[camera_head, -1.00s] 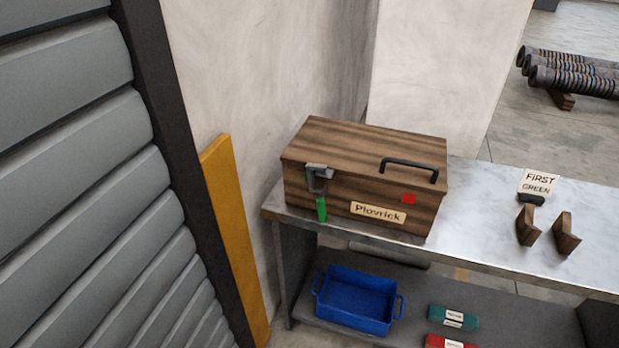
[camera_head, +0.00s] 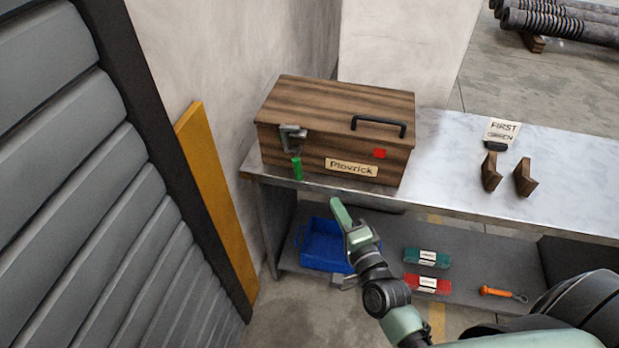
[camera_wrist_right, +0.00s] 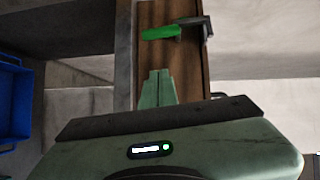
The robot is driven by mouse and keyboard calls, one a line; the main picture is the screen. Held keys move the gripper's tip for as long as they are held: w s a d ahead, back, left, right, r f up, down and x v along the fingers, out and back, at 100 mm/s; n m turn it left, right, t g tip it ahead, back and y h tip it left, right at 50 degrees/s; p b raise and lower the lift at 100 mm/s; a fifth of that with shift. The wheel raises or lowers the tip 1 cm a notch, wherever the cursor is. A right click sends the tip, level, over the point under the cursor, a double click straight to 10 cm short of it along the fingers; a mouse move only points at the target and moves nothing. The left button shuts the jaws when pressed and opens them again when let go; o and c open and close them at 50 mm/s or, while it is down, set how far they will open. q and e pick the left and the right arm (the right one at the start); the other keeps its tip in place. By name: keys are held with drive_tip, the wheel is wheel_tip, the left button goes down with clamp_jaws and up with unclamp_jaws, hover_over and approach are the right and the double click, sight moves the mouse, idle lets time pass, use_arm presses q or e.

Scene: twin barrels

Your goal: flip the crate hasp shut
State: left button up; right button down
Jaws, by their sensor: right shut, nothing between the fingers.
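The wooden crate (camera_head: 335,97) stands with its lid down at the left end of the workbench. Its grey metal hasp (camera_head: 291,136) is at the left of the front face, with a green tab (camera_head: 297,168) hanging below it. My right gripper (camera_head: 338,208) is shut and empty, in front of and below the crate, to the right of the tab and apart from it. In the right wrist view, the shut fingers (camera_wrist_right: 157,88) point toward the crate front, with the green tab (camera_wrist_right: 161,32) and grey hasp (camera_wrist_right: 195,27) beyond. My left gripper is out of view.
On the lower shelf are a blue bin (camera_head: 322,247), partly behind my right gripper, and several small items. A wall and yellow board (camera_head: 215,190) stand left.

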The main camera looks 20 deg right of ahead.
drive_tip(key=p, duration=0.2)
approach(301, 172)
drive_tip(key=w+d, duration=0.4)
drive_tip(key=shift+w+a+f+p, duration=0.15)
drive_tip(key=shift+w+a+f, duration=0.05)
drive_tip(key=shift+w+a, duration=0.55)
drive_tip(key=shift+w+a+f+p, duration=0.15)
drive_tip(key=shift+w+a+f, duration=0.05)
drive_tip(key=shift+w+a, duration=0.5)
drive_tip(key=b, duration=0.1)
drive_tip(key=a+b, duration=0.1)
drive_tip(key=b, duration=0.1)
drive_tip(key=shift+w+f+m+t, duration=0.25)
drive_tip(key=shift+f+m+t, duration=0.05)
drive_tip(key=shift+f+m, duration=0.1)
drive_tip(key=shift+r+b, duration=0.1)
drive_tip(key=shift+b, duration=0.4)
drive_tip(key=shift+r+m, duration=0.3)
